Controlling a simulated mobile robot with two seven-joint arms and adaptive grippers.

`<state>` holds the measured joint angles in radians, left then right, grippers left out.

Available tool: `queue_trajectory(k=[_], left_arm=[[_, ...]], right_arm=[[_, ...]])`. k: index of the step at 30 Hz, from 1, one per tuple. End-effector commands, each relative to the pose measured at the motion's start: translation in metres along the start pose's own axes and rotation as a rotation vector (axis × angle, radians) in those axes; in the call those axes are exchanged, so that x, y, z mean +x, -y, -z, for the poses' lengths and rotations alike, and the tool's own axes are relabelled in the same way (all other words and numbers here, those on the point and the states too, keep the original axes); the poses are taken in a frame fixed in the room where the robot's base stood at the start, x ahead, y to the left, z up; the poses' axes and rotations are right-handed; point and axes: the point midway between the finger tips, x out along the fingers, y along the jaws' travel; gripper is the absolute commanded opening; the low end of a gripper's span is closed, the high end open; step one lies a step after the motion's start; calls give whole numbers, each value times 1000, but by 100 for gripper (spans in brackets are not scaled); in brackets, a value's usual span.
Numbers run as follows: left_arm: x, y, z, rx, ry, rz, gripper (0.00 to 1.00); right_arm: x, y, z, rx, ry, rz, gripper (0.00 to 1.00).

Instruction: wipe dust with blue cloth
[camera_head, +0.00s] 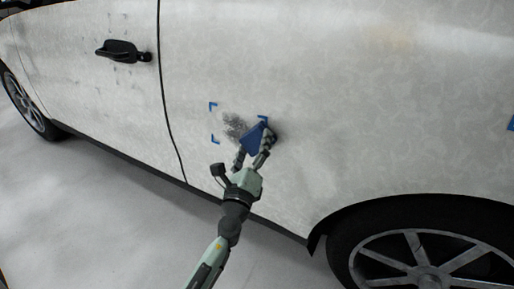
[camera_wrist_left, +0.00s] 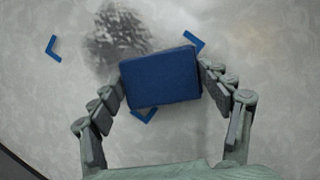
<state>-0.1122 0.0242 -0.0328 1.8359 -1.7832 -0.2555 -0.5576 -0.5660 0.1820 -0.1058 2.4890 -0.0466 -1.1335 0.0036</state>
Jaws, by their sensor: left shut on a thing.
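The blue cloth (camera_head: 252,139) is a folded block held at the car's side panel, and it fills the middle of the left wrist view (camera_wrist_left: 161,77). My left gripper (camera_head: 253,155) is shut on it, with one finger at each side. A grey dust patch (camera_head: 235,124) lies on the panel just up and left of the cloth. In the left wrist view the dust (camera_wrist_left: 118,38) shows above the cloth, which overlaps its lower edge. I cannot tell whether the cloth touches the panel. My right gripper is not in view.
Blue corner marks (camera_head: 213,106) frame the dust area on the white car panel (camera_head: 330,100). A door handle (camera_head: 122,51) sticks out at upper left. A wheel (camera_head: 425,265) is at lower right. Grey floor (camera_head: 90,220) lies below.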

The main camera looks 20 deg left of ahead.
Motion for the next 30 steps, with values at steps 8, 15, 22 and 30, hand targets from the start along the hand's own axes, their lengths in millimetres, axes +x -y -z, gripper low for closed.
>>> queue_trajectory(k=[8, 15, 22, 30], left_arm=[[6, -18, -18, 3, 2, -1, 55], [8, -24, -23, 1, 1, -2, 55], [14, -38, -35, 3, 2, -2, 55], [21, -50, -46, 2, 3, -3, 55]], right_arm=[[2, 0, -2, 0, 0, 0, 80], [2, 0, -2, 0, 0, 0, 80], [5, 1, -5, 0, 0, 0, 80], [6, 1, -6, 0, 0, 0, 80]])
